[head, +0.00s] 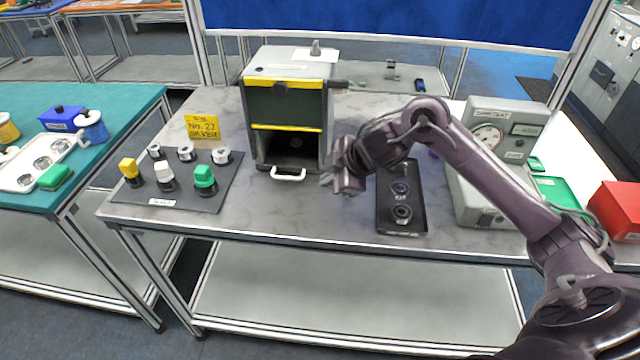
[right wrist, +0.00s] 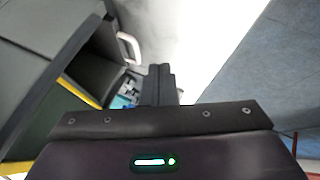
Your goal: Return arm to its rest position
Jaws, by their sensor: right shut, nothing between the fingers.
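My right gripper (head: 338,182) is shut and empty. It hangs above the table (head: 310,225), in front of the right side of the grey box machine with yellow edges (head: 290,110) and left of the black tray (head: 402,228). In the right wrist view the shut fingers (right wrist: 163,85) point toward the table's pale top, with the machine's white handle (right wrist: 128,47) close by on the left. My right arm reaches in from the lower right over the tray and the grey device with a dial. My left gripper is not in view.
A dark mat (head: 120,189) with several small coloured parts lies on the left of the table, beside a yellow sign (head: 202,127). The grey dial device (head: 480,195) and a red box (head: 615,208) stand at right. Bare table lies along the front edge.

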